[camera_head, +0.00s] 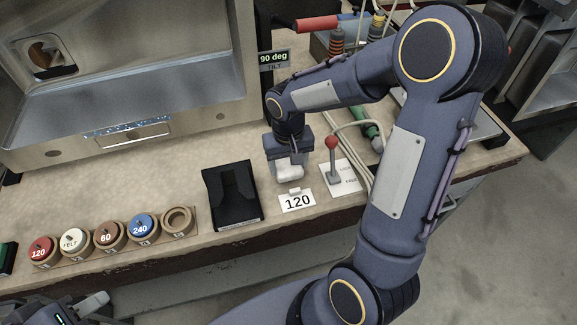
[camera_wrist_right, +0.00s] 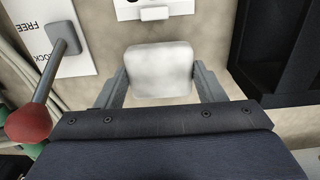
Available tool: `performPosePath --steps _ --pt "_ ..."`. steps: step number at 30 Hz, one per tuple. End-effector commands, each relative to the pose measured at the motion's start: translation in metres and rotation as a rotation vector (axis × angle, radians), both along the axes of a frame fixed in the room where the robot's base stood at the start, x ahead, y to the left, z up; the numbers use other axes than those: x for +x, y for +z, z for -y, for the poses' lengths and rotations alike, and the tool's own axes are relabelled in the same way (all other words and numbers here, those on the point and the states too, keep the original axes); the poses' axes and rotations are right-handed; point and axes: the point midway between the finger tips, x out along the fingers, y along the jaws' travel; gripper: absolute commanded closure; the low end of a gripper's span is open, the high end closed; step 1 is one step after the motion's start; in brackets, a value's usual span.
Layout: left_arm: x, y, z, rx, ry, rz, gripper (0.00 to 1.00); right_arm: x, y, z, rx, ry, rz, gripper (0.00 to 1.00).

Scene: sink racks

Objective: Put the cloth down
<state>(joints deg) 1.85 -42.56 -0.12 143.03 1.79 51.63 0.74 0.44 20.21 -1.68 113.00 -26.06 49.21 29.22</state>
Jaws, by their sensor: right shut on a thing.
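The cloth (camera_head: 290,172) is a small white pad at the tip of my right gripper (camera_head: 288,165), low over the bench behind the "120" label. In the right wrist view the cloth (camera_wrist_right: 159,71) sits between the two fingers of my right gripper (camera_wrist_right: 158,85), which are shut on it. I cannot tell whether the cloth touches the bench top. My left gripper (camera_head: 85,308) shows only in part at the bottom left corner of the head view, and its jaw state is unclear.
A black holder (camera_head: 232,194) stands left of the cloth. A red-knobbed lever (camera_head: 333,160) stands close on the right. The "120" label (camera_head: 297,201) is in front. Several round discs (camera_head: 108,236) line the front left. A steel cabinet (camera_head: 130,90) is behind. Bench between is clear.

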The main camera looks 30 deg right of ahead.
Motion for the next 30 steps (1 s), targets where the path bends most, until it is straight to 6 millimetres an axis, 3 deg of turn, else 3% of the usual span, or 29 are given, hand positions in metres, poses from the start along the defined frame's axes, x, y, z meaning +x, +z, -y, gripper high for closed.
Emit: performPosePath --steps 3,14,15,20,30 --pt "0.0 -0.003 0.0 0.0 0.0 0.0 0.64 -0.001 -0.015 0.0 0.0 0.002 -0.002 0.55" --pt "0.0 -0.007 0.0 0.0 0.0 0.0 0.64 0.0 -0.02 0.0 0.0 0.001 0.001 0.55" --pt "0.0 -0.007 0.0 0.0 0.0 0.0 0.64 0.0 -0.02 0.0 0.0 0.001 0.001 0.36" --pt "0.0 -0.005 0.0 0.0 0.0 0.0 0.64 0.0 -0.019 0.0 0.0 0.001 0.0 0.15" --pt "0.0 -0.001 0.0 0.0 0.0 0.0 0.64 0.0 -0.014 0.0 0.0 0.001 0.001 0.15"
